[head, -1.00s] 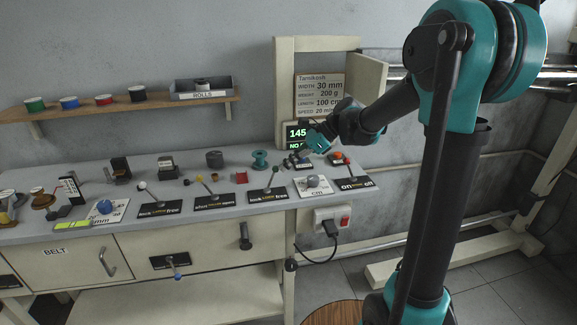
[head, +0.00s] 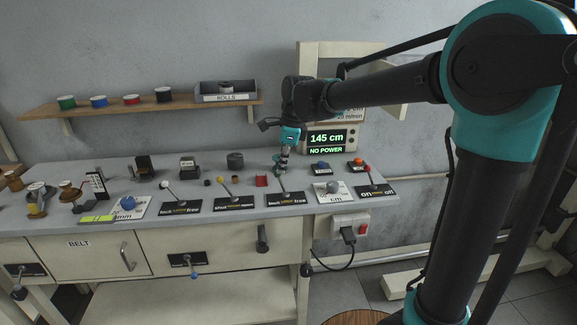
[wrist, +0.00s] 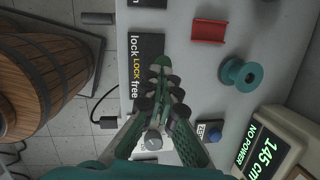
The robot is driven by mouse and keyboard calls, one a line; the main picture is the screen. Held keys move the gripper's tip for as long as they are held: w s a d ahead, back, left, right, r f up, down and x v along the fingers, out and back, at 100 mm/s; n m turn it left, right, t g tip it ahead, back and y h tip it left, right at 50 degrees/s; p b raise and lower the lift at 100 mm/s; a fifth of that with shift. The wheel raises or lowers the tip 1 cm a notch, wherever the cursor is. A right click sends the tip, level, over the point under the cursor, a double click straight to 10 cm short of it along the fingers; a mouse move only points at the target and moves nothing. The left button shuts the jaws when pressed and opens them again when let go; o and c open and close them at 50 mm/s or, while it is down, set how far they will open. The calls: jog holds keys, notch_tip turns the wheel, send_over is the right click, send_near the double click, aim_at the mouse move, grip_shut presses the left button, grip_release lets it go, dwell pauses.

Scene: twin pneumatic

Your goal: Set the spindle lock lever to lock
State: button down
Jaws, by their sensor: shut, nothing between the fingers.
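The plate marked lock and free (head: 292,199) lies at the front of the bench, right of centre. It also shows in the wrist view (wrist: 150,46), with LOCK in yellow between the two words. Its lever (head: 284,184) rises from the plate, and its upper end is hidden by my gripper, so its exact tilt is unclear. My gripper (head: 283,172) points down over this lever, shut and empty. In the wrist view the closed fingertips (wrist: 160,65) overlap the plate's edge. I cannot tell whether they touch the lever. Another lock and free plate (head: 180,206) with a white-knobbed lever stands farther left.
A grey dial (head: 332,187) and the on/off lever (head: 369,176) stand to the right. A red piece (head: 262,181) is just left of my gripper. A teal spool (wrist: 238,73) is close by. The display (head: 326,140) behind reads 145 cm, NO POWER.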

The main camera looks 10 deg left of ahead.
jog(key=shift+s+a, duration=0.15)
jog(key=shift+a, duration=0.3)
dwell(0.4)
